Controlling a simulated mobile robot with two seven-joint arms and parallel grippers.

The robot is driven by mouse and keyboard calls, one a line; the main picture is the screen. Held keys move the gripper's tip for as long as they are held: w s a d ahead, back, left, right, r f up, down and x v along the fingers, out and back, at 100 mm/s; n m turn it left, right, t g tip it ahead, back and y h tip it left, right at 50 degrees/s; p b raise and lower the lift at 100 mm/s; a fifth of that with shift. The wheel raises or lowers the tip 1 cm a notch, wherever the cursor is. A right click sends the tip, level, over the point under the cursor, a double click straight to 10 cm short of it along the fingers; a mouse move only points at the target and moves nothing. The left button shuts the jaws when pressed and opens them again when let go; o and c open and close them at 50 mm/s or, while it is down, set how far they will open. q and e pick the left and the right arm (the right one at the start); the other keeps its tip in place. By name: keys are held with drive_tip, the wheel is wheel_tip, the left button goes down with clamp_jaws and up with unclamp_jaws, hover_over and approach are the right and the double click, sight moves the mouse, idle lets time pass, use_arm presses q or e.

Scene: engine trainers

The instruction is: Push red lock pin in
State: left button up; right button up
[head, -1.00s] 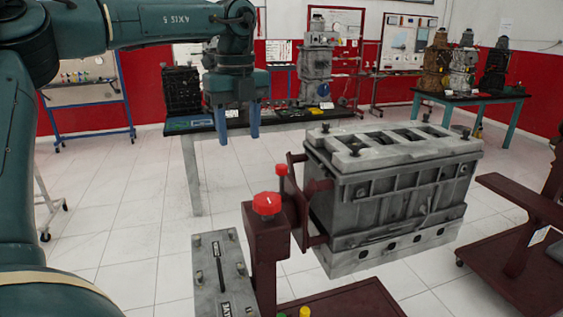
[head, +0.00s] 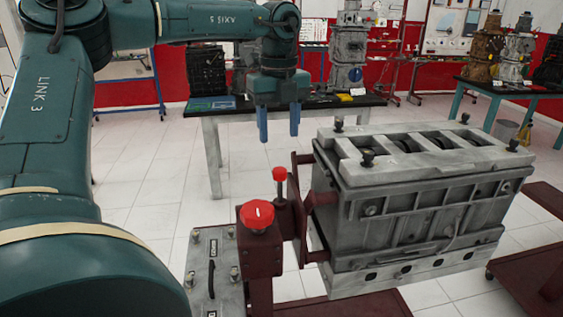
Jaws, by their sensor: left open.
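A small red-capped pin (head: 280,175) stands upright on the dark red engine stand, beside the grey engine block (head: 410,205). A larger round red knob (head: 257,215) sits on the stand's post, nearer to me. The frames do not show for certain which of the two is the lock pin, or how deep either sits. My left gripper (head: 278,135) points down with its two blue fingers apart and nothing between them. In the picture it is just above the small red pin, without visible contact; the depth between them is hard to judge. My right gripper is not in view.
A grey box with a black handle (head: 211,266) is left of the post. A black-topped table (head: 310,104) with engine parts stands behind the gripper. Another dark red stand (head: 535,260) is at the right. Tiled floor is clear at the left.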

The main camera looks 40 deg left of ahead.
sight(280, 168)
use_arm(q)
wheel_tip(280, 168, down, 9)
drive_tip(key=shift+w+p, duration=0.1)
drive_tip(key=shift+p, duration=0.5)
drive_tip(key=shift+c, duration=0.4)
clamp_jaws()
